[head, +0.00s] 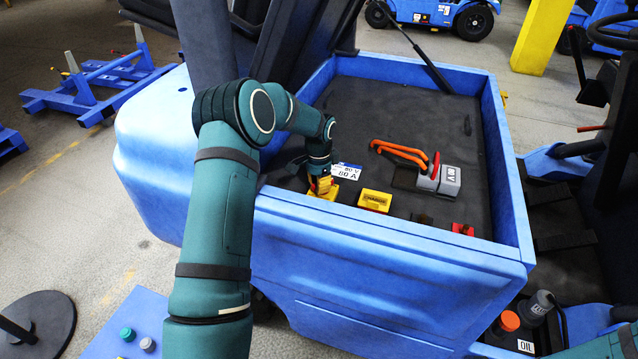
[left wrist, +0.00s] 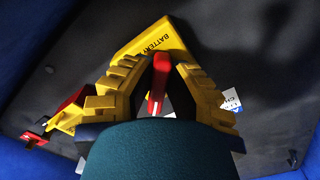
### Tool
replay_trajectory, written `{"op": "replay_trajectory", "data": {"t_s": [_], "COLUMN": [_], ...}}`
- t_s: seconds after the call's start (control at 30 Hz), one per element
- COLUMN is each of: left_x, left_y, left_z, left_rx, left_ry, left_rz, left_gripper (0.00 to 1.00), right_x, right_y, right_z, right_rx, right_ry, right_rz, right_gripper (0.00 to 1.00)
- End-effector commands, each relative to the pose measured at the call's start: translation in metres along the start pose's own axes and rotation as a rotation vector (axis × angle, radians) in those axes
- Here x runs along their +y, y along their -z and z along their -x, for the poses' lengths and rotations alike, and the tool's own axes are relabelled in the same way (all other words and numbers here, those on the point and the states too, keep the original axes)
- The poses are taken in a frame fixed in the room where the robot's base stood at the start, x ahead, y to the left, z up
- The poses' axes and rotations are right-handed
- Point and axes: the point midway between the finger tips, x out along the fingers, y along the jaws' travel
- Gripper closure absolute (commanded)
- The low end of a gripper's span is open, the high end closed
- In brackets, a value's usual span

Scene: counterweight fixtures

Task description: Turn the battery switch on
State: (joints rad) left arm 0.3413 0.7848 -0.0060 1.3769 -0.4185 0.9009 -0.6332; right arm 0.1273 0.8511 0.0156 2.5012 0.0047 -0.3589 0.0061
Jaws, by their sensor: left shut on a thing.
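The battery switch shows in the left wrist view as a yellow box (left wrist: 150,42) marked BATTERY, with a red handle (left wrist: 158,88) standing up from it. My left gripper (left wrist: 160,62) is shut on the red handle, one yellow-padded finger on each side. In the head view my left gripper (head: 322,184) reaches down at the front left of the blue-walled bay, and its fingers hide most of the switch. Whether the handle is turned cannot be told. My right gripper is not in view.
Right of the gripper stand another yellow box (head: 375,200) and a small red part (head: 462,229). A grey connector (head: 438,180) with orange cables lies behind them. A white label (head: 346,172) is close behind the gripper. The blue bay wall (head: 400,235) runs along the front.

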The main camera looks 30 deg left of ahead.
Motion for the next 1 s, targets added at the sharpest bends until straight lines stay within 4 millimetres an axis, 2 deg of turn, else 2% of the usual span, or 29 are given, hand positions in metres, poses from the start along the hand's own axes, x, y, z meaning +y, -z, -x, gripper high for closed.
{"op": "replay_trajectory", "data": {"t_s": [0.57,0.6,0.63,0.67,1.0], "left_x": [0.0012,0.0012,0.0011,0.0009,-0.0002], "left_y": [-0.0009,-0.0008,-0.0008,-0.0008,0.0], "left_z": [-0.0026,-0.0026,-0.0025,-0.0023,0.0021], "left_rx": [-0.004,-0.004,-0.004,-0.004,0.0], "left_ry": [-0.005,-0.005,-0.005,-0.004,0.0], "left_rz": [-0.03,-0.03,-0.029,-0.029,-0.028], "left_gripper": [1.0,0.69,0.58,0.54,0.54], "right_x": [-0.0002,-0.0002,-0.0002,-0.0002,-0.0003], "right_y": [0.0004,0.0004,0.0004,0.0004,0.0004], "right_z": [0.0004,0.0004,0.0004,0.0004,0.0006], "right_rx": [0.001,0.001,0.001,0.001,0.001], "right_ry": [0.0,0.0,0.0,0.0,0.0], "right_rz": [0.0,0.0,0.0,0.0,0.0], "right_gripper": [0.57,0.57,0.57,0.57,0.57]}}
